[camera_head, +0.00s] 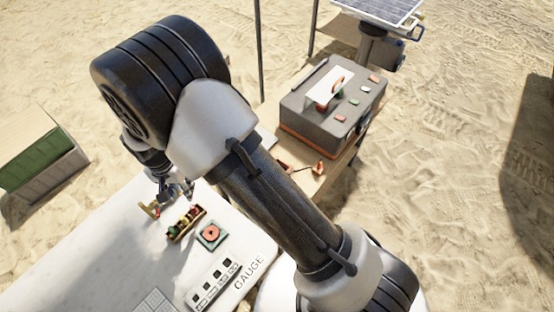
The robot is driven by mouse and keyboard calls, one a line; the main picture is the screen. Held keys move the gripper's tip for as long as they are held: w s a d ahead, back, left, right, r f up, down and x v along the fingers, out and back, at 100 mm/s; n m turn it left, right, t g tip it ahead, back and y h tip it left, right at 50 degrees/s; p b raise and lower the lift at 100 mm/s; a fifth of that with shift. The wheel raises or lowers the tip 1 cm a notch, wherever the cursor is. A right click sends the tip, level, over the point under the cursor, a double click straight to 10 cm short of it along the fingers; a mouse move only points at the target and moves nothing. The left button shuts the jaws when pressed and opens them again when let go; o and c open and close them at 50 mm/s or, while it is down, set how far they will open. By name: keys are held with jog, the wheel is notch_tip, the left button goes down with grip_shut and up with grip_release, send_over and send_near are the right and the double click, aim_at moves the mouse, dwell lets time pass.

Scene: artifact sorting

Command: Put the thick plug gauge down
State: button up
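My gripper (177,191) is low over the white table (75,257), near its far edge. It is small and partly hidden by my own arm, so I cannot tell whether its fingers are open or shut. A yellowish piece (150,209) with a dark end shows just left of the gripper. I cannot tell whether it is held or stands on the table, or whether it is the thick plug gauge. A narrow wooden rack (186,223) with several small coloured pieces lies just below the gripper.
A pale panel with dark squares (213,285) lies beside the "GAUGE" lettering. A grey case (312,105) stands on a wooden table behind. The table's left part looks clear.

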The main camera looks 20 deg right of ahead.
jog(key=s+d+r+n+t, duration=0.1)
jog(key=s+d+r, duration=0.1)
jog(key=d+r, duration=0.8)
jog(key=s+d+r+n+t, duration=0.15)
jog(key=d+r, duration=0.45)
jog(key=r, duration=0.8)
jog(key=s+d+r+n+t, duration=0.1)
jog(key=s+d+r, duration=0.2)
jog(key=s+d, duration=0.2)
jog(key=s+d+r+n+t, duration=0.1)
jog(key=s+d+r, duration=0.2)
jog(key=s+d, duration=0.3)
jog(key=s, duration=0.5)
jog(key=shift+s, duration=0.3)
jog(key=shift+r, duration=0.1)
